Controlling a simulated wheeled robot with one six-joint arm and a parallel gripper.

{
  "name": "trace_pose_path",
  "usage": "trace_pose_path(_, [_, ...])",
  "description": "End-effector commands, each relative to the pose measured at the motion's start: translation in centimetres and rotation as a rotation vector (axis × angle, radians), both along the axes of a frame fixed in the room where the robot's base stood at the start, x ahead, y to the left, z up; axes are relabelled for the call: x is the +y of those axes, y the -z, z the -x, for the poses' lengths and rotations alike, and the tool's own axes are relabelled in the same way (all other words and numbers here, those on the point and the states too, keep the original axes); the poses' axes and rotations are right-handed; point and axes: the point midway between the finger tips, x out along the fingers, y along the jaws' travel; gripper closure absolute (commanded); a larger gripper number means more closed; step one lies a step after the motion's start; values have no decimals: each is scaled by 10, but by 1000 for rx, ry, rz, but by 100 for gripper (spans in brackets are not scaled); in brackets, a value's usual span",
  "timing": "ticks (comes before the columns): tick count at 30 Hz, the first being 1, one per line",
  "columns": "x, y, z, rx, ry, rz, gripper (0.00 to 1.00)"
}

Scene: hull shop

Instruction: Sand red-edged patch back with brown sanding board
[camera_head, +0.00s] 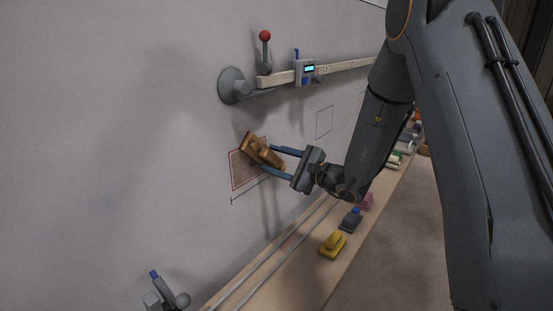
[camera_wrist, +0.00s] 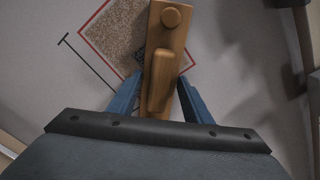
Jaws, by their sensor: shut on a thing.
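The brown sanding board (camera_head: 262,151) has a raised handle and lies against or very close to the grey wall. My gripper (camera_head: 279,160) is shut on the board's handle with its blue fingers. In the wrist view the board (camera_wrist: 178,32) points up the picture, and the fingers of my gripper (camera_wrist: 158,95) sit either side of its handle. The red-edged patch (camera_head: 235,171) is on the wall behind the board, which covers its upper right part. In the wrist view the patch (camera_wrist: 118,33) shows a speckled brown surface and a dark patterned area beside the board. Contact with the wall cannot be told.
A pale rail (camera_head: 345,68) with a small display device (camera_head: 304,71) and a red-knobbed lever (camera_head: 265,37) runs above the patch. A shelf below holds a yellow tool (camera_head: 333,245) and a dark blue-topped tool (camera_head: 350,219).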

Motion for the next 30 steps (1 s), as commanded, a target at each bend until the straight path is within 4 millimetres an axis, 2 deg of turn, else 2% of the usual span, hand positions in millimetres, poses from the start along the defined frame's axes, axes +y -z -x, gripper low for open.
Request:
trace_pose_path(7, [13,0,17,1,-1,-1,75])
trace_pose_path(14, [17,0,22,-1,-1,0,75])
trace_pose_path(30, [39,-1,48,0,-1,-1,75])
